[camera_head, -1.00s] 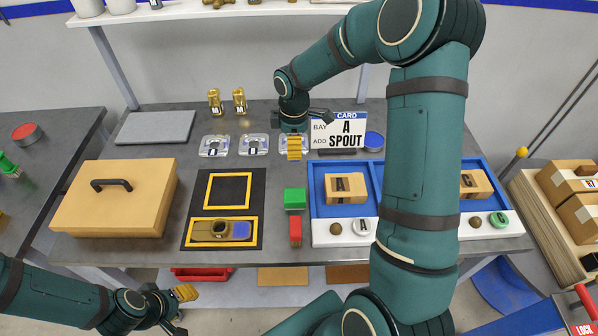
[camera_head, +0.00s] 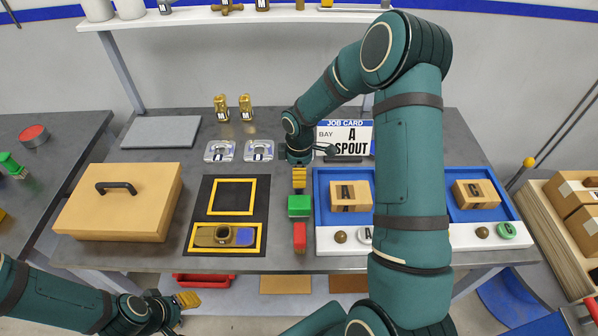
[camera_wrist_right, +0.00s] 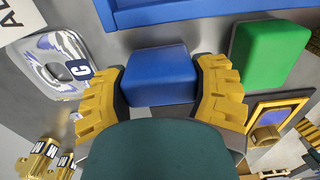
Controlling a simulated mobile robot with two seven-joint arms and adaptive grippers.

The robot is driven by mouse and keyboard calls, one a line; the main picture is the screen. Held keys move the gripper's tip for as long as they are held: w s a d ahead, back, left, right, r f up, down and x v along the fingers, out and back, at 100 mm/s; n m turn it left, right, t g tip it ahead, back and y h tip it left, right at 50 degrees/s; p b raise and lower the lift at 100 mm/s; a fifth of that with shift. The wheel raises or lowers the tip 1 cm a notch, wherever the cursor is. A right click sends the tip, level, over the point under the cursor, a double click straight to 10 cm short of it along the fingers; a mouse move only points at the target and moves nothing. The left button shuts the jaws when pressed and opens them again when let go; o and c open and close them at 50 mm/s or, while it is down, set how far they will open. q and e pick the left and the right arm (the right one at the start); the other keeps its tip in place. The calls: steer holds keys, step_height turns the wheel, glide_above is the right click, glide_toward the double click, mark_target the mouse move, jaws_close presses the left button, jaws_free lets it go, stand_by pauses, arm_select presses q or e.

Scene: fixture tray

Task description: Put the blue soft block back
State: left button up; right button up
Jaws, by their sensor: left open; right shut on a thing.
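The blue soft block (camera_wrist_right: 158,75) sits between the yellow fingers of my right gripper (camera_wrist_right: 162,88) in the right wrist view. Both fingers are against its sides. Whether it touches the table I cannot tell. In the head view my right gripper (camera_head: 299,178) points down just behind the green block (camera_head: 299,205), and the blue block is hidden there. The green block also shows in the right wrist view (camera_wrist_right: 270,52), right of the blue block and apart from it. A red block (camera_head: 300,236) is in front of the green one. My left gripper (camera_head: 187,300) is open near the lower left.
A blue tray (camera_head: 321,200) with boxes is to the right. A chrome plate (camera_wrist_right: 60,58) labelled C is close by. A job card (camera_head: 344,137) stands behind.

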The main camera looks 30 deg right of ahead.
steer(key=o, duration=1.2)
steer(key=shift+f, duration=0.15)
step_height(320, 180, up, 12)
steer(key=shift+r+p, duration=0.2)
steer(key=shift+p, duration=0.35)
